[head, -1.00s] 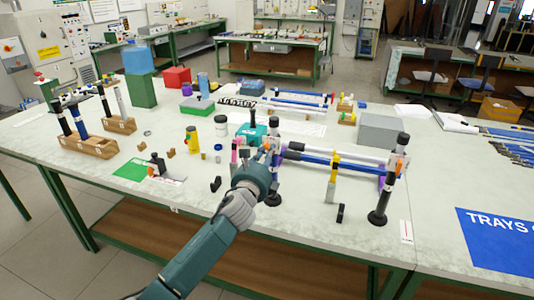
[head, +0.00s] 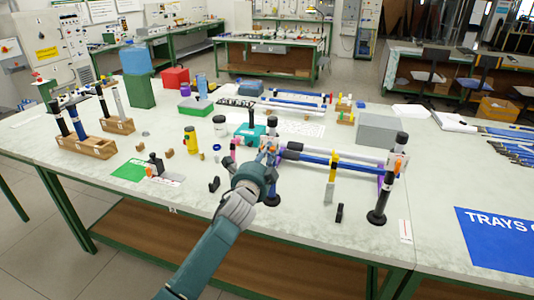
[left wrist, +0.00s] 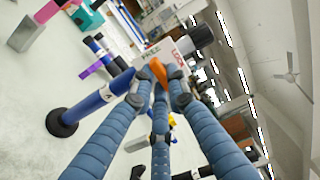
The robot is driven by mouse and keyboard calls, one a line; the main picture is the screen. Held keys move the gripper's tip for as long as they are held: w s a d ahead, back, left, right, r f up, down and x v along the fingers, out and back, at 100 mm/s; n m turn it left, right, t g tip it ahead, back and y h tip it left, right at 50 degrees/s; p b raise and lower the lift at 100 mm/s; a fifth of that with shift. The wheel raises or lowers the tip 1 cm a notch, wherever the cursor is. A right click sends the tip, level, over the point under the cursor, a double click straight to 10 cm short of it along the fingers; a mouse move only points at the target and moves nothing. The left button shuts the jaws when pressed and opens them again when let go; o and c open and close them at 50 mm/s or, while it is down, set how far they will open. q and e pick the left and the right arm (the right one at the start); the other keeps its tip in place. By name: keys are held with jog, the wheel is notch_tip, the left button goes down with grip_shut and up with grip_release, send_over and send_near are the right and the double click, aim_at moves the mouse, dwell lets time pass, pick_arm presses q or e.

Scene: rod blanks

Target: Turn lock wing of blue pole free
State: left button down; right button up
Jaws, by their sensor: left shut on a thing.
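The blue pole (left wrist: 92,108) stands upright on a round black base (left wrist: 62,122) in the left wrist view and carries a label "A". My right gripper is not in view.
A second upright (head: 378,185) with a black base stands to the right. A blue bar (head: 350,165) runs between the uprights, near a yellow support (head: 332,180). Small black parts (head: 214,184) lie in front. Wooden racks (head: 88,146) stand left.

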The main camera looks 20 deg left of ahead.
pick_arm(q)
jog(key=shift+f, duration=0.1)
dwell(0.3)
jog(key=c, duration=1.7)
grip_release()
jog(key=s, duration=1.2)
jog(key=shift+d, duration=0.1)
jog(key=shift+f, duration=0.1)
